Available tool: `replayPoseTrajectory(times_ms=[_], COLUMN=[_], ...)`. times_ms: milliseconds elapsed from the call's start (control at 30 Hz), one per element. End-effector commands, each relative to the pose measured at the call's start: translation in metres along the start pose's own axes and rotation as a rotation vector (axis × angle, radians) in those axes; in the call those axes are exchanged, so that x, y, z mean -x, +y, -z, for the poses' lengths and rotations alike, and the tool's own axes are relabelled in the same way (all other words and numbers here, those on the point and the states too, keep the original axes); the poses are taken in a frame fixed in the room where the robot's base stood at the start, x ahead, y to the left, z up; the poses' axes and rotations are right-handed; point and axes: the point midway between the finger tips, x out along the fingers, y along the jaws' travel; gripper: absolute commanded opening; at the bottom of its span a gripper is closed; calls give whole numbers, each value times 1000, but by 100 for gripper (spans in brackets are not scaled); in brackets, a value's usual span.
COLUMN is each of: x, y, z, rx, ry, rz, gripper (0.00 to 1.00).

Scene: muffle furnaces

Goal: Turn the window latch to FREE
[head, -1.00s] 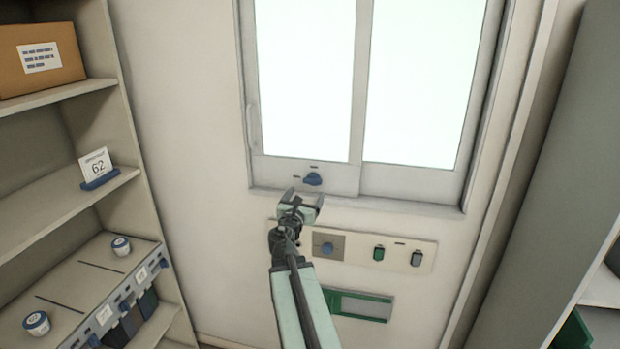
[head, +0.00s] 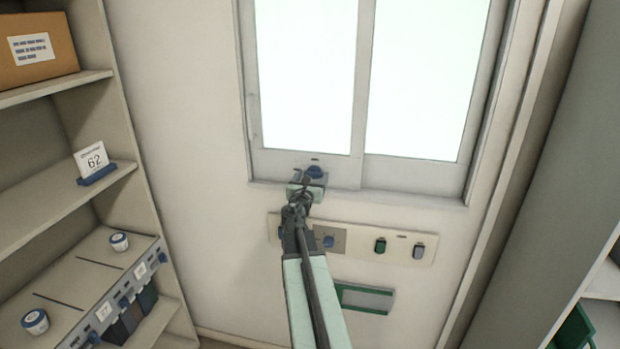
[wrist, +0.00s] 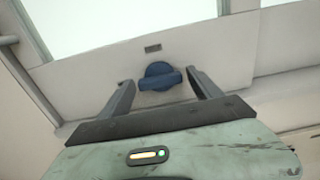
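The window latch is a blue knob (wrist: 160,76) with a raised bar, on the window's lower frame; in the head view the latch (head: 315,171) shows just past my gripper. In the wrist view its bar lies nearly level, slightly tilted. A small dark label (wrist: 153,48) sits above it, too small to read. My gripper (wrist: 162,88) is open, with one finger on each side of the knob. The fingertips are close to the knob with a gap visible on both sides. In the head view my gripper (head: 308,180) partly covers the area below the latch.
Below the window, a wall panel (head: 395,233) carries another blue knob (head: 328,241), a green switch (head: 380,244) and a grey switch (head: 419,250). A green-framed holder (head: 365,298) is lower. Shelves (head: 60,205) stand at left, a grey cabinet (head: 530,200) at right.

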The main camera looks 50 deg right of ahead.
Motion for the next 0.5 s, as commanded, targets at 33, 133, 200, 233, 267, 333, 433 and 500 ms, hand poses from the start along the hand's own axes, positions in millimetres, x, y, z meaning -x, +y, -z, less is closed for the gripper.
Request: replayPoseTrajectory(times_ms=[33,133,200,233,267,333,433,500], x=[0,0,2,2,2,1,1,2], y=[0,0,6,5,5,4,4,4], z=[0,0,0,0,0,0,0,0], rx=[0,0,0,-1,-2,-8,-27,-52], ry=[0,0,0,0,0,0,0,0], rz=[0,0,-8,-7,-6,-6,-5,-5], gripper=[56,28,21,21,21,21,21,21])
